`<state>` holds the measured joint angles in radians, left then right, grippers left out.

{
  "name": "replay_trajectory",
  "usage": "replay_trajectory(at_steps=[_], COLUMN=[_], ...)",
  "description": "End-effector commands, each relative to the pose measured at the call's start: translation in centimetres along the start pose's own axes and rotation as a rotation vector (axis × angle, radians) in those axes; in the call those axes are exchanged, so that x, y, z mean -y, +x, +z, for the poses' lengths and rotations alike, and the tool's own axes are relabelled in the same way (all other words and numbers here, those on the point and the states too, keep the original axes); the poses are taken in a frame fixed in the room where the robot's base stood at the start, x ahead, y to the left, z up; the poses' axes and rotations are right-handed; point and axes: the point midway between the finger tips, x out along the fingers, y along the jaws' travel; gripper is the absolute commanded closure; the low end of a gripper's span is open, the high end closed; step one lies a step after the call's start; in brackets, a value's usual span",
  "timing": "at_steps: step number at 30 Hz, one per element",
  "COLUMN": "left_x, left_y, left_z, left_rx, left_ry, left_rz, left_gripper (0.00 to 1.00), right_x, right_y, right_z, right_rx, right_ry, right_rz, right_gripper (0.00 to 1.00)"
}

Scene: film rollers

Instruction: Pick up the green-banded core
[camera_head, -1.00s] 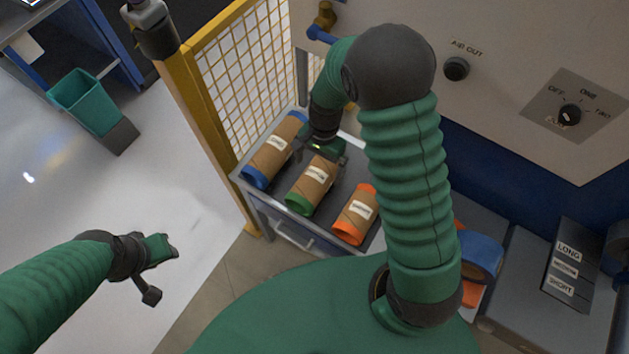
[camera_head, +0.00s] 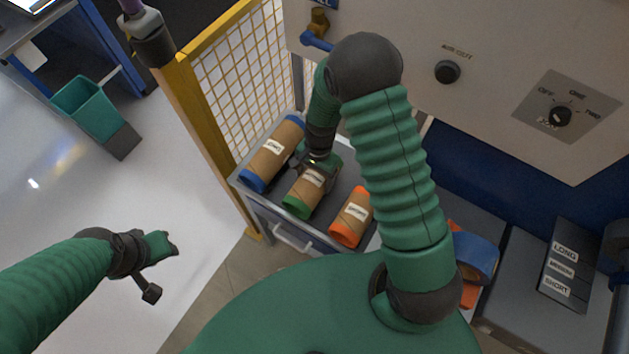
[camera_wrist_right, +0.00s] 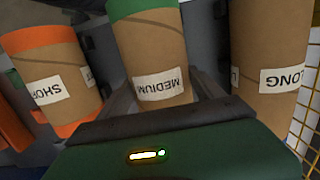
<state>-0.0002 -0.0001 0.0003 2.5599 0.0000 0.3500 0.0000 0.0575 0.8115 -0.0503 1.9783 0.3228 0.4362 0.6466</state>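The green-banded core (camera_head: 302,194), a brown tube labelled MEDIUM, lies in the tray between the blue-banded core (camera_head: 272,153) and the orange-banded core (camera_head: 351,217). My right gripper (camera_head: 317,171) is over its far end and hides that end. In the right wrist view the core (camera_wrist_right: 155,55) runs up the middle, label upside down. The dark fingers of my right gripper (camera_wrist_right: 160,88) lie on either side of it, spread apart; whether they touch it I cannot tell. My left gripper (camera_head: 157,268) is open and empty over the floor at left.
The grey tray (camera_head: 270,214) sits beside a yellow mesh fence (camera_head: 240,80) and below a panel with knobs (camera_head: 560,115). A roll with blue and orange parts (camera_head: 474,256) lies to the right. A teal bin (camera_head: 88,105) stands far left.

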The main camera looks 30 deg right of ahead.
Motion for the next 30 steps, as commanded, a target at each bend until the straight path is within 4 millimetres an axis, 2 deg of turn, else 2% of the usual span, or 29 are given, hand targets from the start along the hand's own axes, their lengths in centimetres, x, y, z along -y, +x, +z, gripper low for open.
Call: replay_trajectory(at_steps=[1,9,10,16,19,27,30], left_x=[0.0,0.0,0.0,0.0,0.0,0.0,0.0], left_y=[0.0,0.0,0.0,0.0,0.1,0.4,0.4], left_z=[0.0,0.0,0.0,0.0,0.0,0.1,0.1], left_rx=[0.0,0.0,0.0,0.0,0.0,0.0,0.0], left_ry=[0.0,-0.001,-0.001,0.0,0.0,0.0,0.0], left_rz=[0.0,0.0,0.0,0.0,0.0,0.0,0.0], left_gripper=[0.64,0.64,0.64,0.64,0.64,0.64,0.64], right_x=[-0.3,-0.2,-0.2,-0.1,0.0,0.0,0.0], right_y=[0.1,0.2,0.1,0.0,-1.0,-7.3,-9.0], right_z=[0.0,0.1,0.1,0.0,0.1,0.8,1.1], right_rx=[0.003,0.004,0.004,0.003,0.001,0.0,0.002], right_ry=[0.001,0.001,0.001,0.001,-0.001,0.0,-0.001], right_rz=[0.007,0.008,0.007,0.005,0.003,0.0,0.002], right_gripper=[0.43,0.79,0.81,0.81,0.81,0.81,0.81])
